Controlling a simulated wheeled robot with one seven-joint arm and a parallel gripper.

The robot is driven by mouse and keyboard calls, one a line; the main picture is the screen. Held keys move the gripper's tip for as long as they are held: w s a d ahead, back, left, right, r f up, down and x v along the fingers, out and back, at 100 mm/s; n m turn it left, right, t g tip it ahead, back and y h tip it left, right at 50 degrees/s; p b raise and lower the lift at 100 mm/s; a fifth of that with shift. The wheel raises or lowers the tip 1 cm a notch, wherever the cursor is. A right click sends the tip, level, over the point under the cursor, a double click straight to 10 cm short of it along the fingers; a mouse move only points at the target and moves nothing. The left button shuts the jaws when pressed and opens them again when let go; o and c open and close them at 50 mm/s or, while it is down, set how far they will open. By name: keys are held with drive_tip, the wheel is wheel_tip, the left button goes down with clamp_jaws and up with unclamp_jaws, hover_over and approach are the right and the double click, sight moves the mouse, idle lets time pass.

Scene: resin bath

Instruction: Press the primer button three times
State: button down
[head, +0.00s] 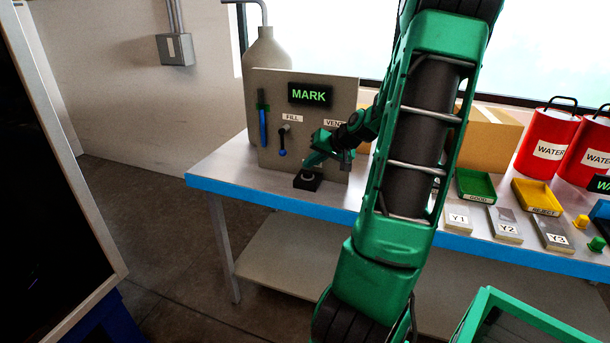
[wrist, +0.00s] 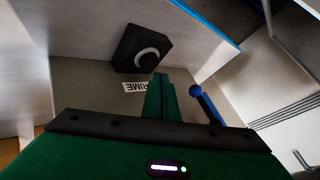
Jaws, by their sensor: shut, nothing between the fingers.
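The primer button is a round dark cap with a pale ring (head: 307,177) on a black block (head: 306,184) at the foot of the grey panel (head: 275,165). In the wrist view the button (wrist: 148,55) lies just beyond my fingertips, beside a PRIME label (wrist: 140,87) partly covered by my fingers. My gripper (head: 310,164) is shut and empty, just above the button in the head view. My gripper's shut green fingers (wrist: 160,80) point toward the block in the wrist view. I cannot tell whether the tips touch the cap; a small gap seems to show.
The panel carries a lit MARK display (head: 310,94), a FILL lever with a blue knob (head: 282,152) and a blue level gauge (head: 262,125). The lever knob (wrist: 195,90) is close beside my fingers. Y1 (head: 458,217) and other blocks, trays and red WATER cans (head: 547,150) stand right.

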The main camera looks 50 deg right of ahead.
sight(310, 174)
drive_tip(key=shift+r, duration=0.1)
drive_tip(key=shift+r, duration=2.45)
idle(0.7)
drive_tip(key=shift+r, duration=0.1)
drive_tip(key=shift+r, duration=1.7)
drive_tip(key=shift+f, duration=0.1)
drive_tip(key=shift+f, duration=4.3)
